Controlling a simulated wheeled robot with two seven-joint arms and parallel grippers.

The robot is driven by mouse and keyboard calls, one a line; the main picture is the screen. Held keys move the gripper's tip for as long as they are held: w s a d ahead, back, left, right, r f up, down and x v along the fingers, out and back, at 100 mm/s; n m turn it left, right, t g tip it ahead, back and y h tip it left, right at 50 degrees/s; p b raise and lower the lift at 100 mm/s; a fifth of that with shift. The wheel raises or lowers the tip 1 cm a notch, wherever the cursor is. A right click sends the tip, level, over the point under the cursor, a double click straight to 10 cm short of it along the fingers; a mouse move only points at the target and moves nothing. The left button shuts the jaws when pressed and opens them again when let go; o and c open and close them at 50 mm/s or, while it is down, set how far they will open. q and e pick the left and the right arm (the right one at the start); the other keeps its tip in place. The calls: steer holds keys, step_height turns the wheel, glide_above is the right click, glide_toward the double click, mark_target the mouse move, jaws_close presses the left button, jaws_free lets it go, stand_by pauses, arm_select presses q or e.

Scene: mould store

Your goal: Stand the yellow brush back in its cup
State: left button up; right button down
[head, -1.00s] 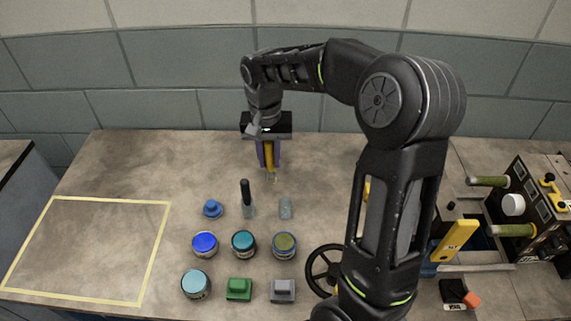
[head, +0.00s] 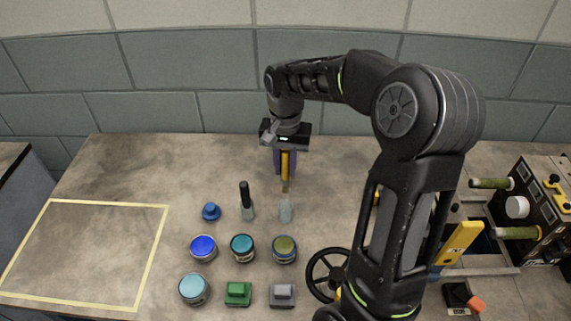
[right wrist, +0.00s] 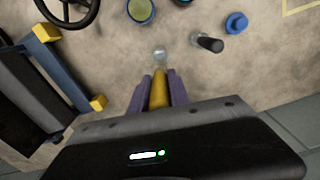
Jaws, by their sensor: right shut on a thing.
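My right gripper (head: 285,164) is shut on the yellow brush (head: 285,167), which hangs upright with its pale tip downward. In the right wrist view the brush (right wrist: 159,90) sits between the two purple fingers. A clear cup (head: 286,211) stands on the table just below and in front of the brush tip; it also shows in the right wrist view (right wrist: 160,54), just beyond the brush. The brush tip appears above the cup's far side; I cannot tell the exact gap. A second clear cup (head: 248,212) to the left holds a black-handled brush (head: 244,192). My left gripper is not in view.
A blue knobbed piece (head: 211,212) and several paint jars (head: 242,248) stand to the left and in front. Green (head: 238,293) and grey (head: 282,295) blocks lie at the front. A black handwheel (head: 327,273) stands right. A yellow-taped area (head: 90,250) is empty.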

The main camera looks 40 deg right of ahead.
mark_target(285, 192)
steer(key=shift+f+b, duration=3.4)
steer(key=shift+f, duration=1.55)
steer(key=c, duration=1.1)
jaws_free()
steer(key=shift+c, duration=0.2)
step_height(285, 192, up, 8)
steer(key=shift+f, duration=0.1)
